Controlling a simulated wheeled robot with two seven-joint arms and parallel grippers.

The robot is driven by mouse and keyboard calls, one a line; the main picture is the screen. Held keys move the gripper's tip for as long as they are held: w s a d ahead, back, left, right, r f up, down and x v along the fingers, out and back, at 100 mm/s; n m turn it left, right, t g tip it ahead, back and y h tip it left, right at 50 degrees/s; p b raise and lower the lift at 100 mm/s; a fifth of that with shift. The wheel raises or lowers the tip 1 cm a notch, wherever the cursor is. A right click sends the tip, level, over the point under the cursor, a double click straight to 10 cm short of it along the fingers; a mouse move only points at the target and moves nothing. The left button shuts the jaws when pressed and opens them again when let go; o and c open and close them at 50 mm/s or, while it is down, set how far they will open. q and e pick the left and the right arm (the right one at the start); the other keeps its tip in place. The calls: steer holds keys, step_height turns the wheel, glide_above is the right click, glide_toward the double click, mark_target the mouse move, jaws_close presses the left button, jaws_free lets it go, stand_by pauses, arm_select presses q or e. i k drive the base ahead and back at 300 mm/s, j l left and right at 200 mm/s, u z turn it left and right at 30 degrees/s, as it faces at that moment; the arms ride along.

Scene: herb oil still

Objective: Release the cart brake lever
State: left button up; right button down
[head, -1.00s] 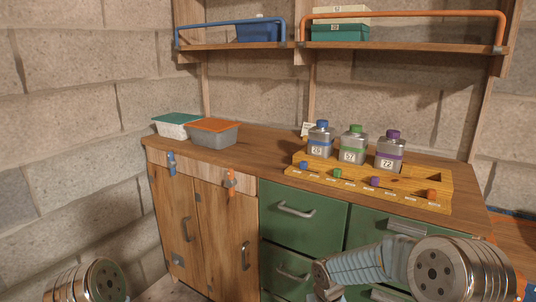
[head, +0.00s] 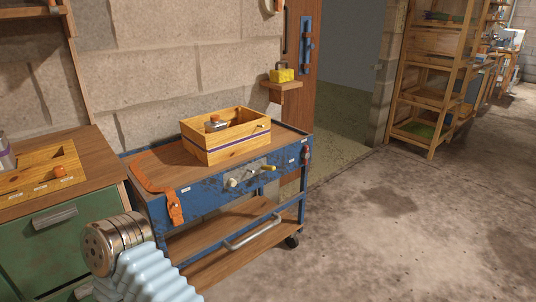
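The blue cart (head: 212,200) stands right of the green-drawer bench in the head view, with a wooden top. On its front panel is a small lever with a yellow tip (head: 268,168) on a pale metal plate; I cannot tell for sure that it is the brake lever. A red and dark fitting (head: 306,154) sits at the cart's right front corner. One of my arm's links shows at lower left, in front of the bench and the cart's left end. No gripper fingers show, and nothing of mine touches the lever.
An open wooden crate (head: 208,156) holding a metal bottle (head: 215,123) stands on the cart. An orange strap (head: 155,176) lies at its left end, close to the bench (head: 58,226). A doorway and wooden shelving (head: 432,80) stand beyond. The concrete floor (head: 400,220) at right is clear.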

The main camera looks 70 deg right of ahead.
mark_target(305, 154)
steer(key=z, duration=2.7)
steer(key=i+l+z, duration=0.2)
steer(key=i, duration=0.3)
steer(key=i+l+z, duration=0.15)
steer(key=i+l, duration=0.15)
steer(key=i, duration=0.15)
steer(key=i+l+z, duration=0.2)
steer(key=i, duration=0.3)
steer(key=j, duration=0.1)
